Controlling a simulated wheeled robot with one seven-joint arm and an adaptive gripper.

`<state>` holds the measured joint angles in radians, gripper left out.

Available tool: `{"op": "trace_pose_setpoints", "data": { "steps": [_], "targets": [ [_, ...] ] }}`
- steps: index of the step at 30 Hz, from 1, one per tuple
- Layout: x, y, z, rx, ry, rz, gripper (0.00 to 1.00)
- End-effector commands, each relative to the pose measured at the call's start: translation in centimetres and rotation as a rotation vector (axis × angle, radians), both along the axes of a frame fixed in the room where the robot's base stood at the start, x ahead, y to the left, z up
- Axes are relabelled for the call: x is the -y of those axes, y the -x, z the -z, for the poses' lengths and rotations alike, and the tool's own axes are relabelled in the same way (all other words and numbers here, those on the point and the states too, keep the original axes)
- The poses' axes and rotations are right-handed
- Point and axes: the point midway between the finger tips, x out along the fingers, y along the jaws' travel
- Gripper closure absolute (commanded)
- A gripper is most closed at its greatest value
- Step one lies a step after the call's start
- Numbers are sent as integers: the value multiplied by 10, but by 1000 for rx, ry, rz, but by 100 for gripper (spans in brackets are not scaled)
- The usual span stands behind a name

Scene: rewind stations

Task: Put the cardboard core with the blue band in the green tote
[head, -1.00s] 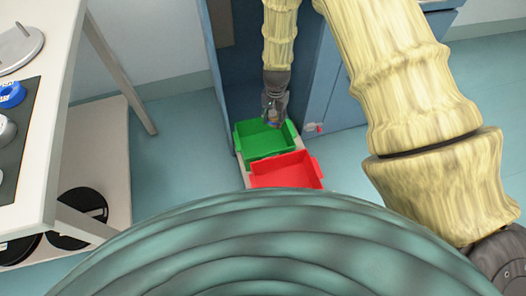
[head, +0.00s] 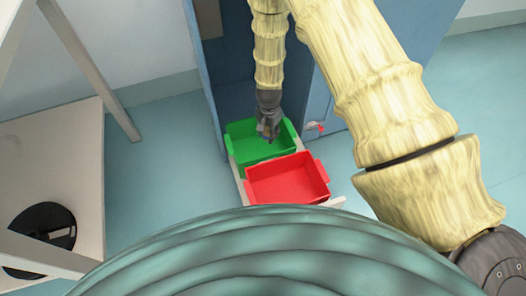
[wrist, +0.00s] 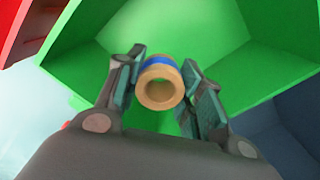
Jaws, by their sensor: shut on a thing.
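My gripper (wrist: 160,92) is shut on the cardboard core (wrist: 159,94), a short tan tube with a blue band near its far end. In the wrist view one finger pad is on each side of the core, and its open end faces the camera. The green tote (wrist: 225,55) fills the view behind it. In the head view my gripper (head: 268,135) is over the green tote (head: 243,152). How far the core is above the tote floor I cannot tell. The core is barely visible in the head view.
A red tote (head: 288,182) stands right in front of the green one, on the same pale base. A blue cabinet (head: 215,60) rises behind. A small red and white item (head: 315,127) is right of the green tote.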

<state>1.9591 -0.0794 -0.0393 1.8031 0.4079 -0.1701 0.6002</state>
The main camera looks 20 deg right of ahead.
Motion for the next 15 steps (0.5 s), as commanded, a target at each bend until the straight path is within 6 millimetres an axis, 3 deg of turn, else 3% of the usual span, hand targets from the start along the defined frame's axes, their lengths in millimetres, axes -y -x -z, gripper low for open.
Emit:
{"op": "trace_pose_setpoints", "data": {
  "steps": [9,15],
  "targets": [
    [-2,0,50,-1,0,-2,78],
    [0,0,64,0,0,-1,78]
  ]
}}
